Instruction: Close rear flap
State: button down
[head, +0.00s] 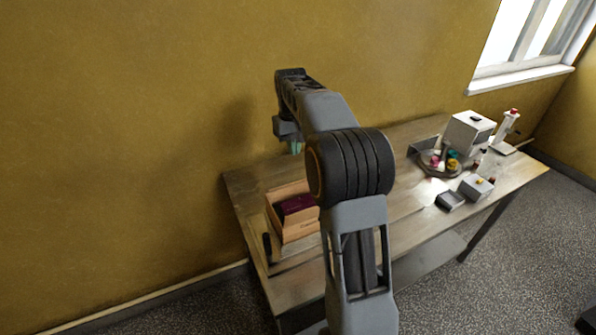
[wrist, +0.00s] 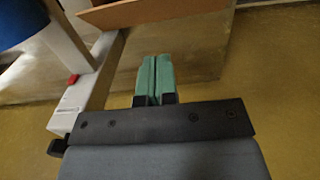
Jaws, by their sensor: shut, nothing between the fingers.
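The open cardboard box (head: 290,233) stands on the left part of the table, with dark purple contents (head: 297,205) showing inside. In the wrist view a brown cardboard panel (wrist: 150,13) of the box shows at the top edge; I cannot tell if it is the rear flap. My gripper (head: 296,147) is behind and above the box, near the wall, partly hidden by my arm. Its green fingers (wrist: 155,75) are together and empty in the wrist view, apart from the cardboard. My arm hides the box's right side in the head view.
The wooden table (head: 400,215) stands along a mustard wall (head: 150,100). At the right are a white machine (head: 470,132), a round tray (head: 436,170) with coloured items, and small boxes (head: 476,187).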

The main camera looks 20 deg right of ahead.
jog(key=f, duration=0.2)
jog(key=s+f, duration=0.2)
jog(key=f, duration=0.1)
jog(key=shift+f+p, duration=0.3)
jog(key=shift+s+f, duration=0.6)
